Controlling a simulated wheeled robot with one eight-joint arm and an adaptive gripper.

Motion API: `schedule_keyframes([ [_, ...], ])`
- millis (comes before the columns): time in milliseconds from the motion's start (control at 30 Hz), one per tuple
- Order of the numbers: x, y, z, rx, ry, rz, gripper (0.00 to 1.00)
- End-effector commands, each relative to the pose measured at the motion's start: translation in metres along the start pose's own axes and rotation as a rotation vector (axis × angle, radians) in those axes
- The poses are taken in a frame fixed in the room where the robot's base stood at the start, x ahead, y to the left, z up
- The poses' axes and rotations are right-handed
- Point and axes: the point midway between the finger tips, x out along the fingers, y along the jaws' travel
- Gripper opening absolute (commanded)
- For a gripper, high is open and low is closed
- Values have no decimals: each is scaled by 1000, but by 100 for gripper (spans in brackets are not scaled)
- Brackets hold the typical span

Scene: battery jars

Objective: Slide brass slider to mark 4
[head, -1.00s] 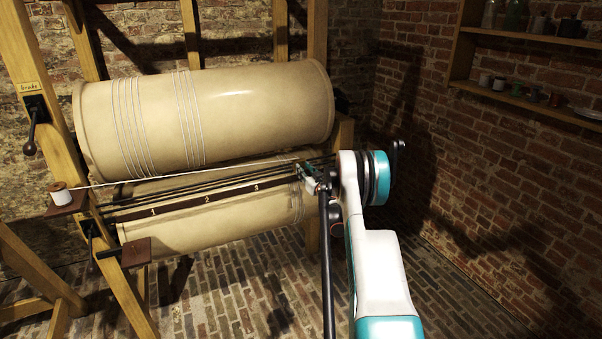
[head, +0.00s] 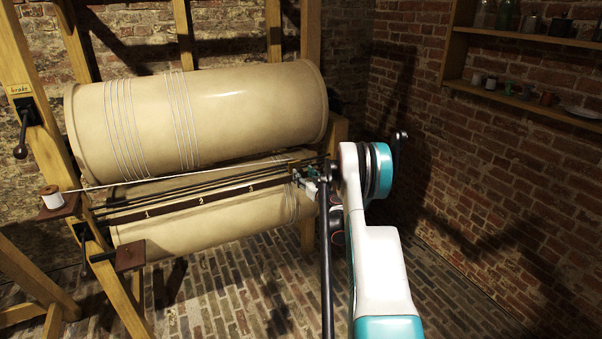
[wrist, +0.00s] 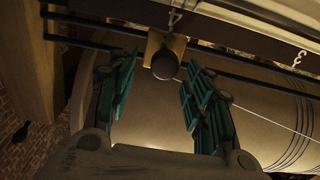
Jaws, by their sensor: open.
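In the wrist view, the brass slider (wrist: 155,46) is a small plate on a dark rod with a round dark knob (wrist: 165,67) facing me. It sits almost in line with mark 4 (wrist: 175,14), slightly left of the numeral. My gripper (wrist: 157,68) is open, with one green finger on each side of the knob and visible gaps between. In the head view, my gripper (head: 304,174) is at the right end of the marked scale bar (head: 220,195), and largely hides the slider. Mark 3 (wrist: 298,58) shows to the right in the wrist view.
A large cream drum (head: 235,112) lies above the rods, and a second cream roller (head: 170,232) below. A thread runs from the white spool (head: 55,200) to the slider. A wooden post (wrist: 24,50) stands close left in the wrist view. Brick floor is clear in front.

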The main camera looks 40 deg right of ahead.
Motion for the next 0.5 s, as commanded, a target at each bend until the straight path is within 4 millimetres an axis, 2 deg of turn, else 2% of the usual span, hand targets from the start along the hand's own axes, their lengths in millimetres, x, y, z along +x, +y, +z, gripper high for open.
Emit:
schedule_keyframes([
  [33,-12,1,0,0,0,2,47],
  [200,-46,1,0,0,0,3,47],
  [300,-61,2,0,0,0,2,47],
  [500,-77,1,0,0,0,2,47],
])
